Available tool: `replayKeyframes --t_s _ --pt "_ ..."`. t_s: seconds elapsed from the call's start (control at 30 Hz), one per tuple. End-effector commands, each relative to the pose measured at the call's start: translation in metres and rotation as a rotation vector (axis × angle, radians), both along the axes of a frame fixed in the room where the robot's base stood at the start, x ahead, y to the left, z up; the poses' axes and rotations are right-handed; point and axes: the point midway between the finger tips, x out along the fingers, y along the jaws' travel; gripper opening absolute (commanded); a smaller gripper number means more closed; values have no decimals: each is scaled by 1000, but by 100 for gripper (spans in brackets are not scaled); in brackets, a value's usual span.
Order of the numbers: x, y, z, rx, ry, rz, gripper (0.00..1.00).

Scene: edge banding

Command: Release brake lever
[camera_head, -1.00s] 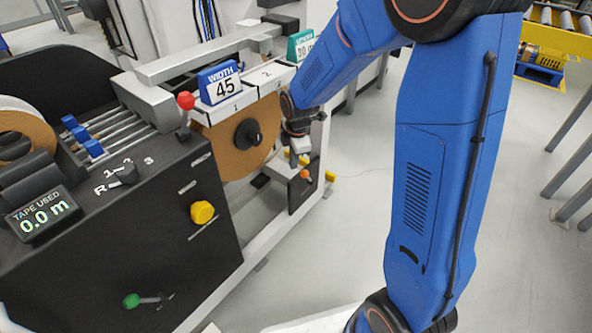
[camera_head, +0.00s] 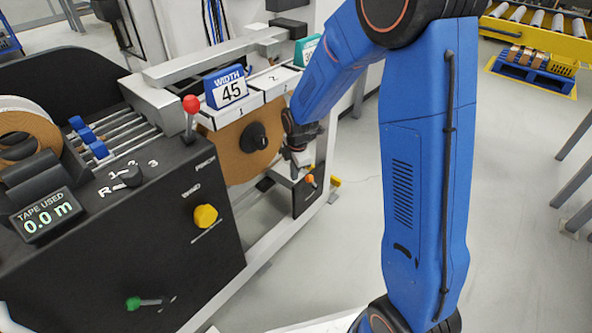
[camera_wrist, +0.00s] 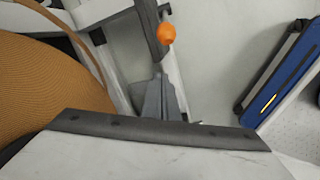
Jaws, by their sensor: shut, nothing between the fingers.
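The lever with the orange ball knob (camera_head: 309,179) is on a dark bracket below and right of the tape spool. I take it for the brake lever; no label on it is readable. In the wrist view the orange knob (camera_wrist: 166,33) sits at the end of a dark bar, just beyond my fingertips. My gripper (camera_head: 299,171) is at the lever's upper left in the head view. In the wrist view my gripper (camera_wrist: 158,80) is shut and empty, its tips apart from the knob in the picture. The depth gap cannot be judged.
The brown tape spool (camera_head: 245,148) is close left of my gripper, under the "WIDTH 45" sign (camera_head: 229,88). The black machine panel carries a red-knobbed lever (camera_head: 191,106), a yellow knob (camera_head: 205,215) and a green-knobbed lever (camera_head: 134,303). Open floor (camera_head: 345,240) lies right of the machine.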

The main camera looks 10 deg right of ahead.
Motion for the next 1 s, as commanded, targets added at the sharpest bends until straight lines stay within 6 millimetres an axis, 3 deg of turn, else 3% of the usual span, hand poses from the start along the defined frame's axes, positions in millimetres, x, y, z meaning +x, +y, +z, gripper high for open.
replayKeyframes --t_s 0.43,0.7,1.0 --pt "11 2 -68 -1 3 0 0" --pt "15 -30 -52 1 -2 -2 0" --pt "15 -36 -50 0 -1 -1 0"
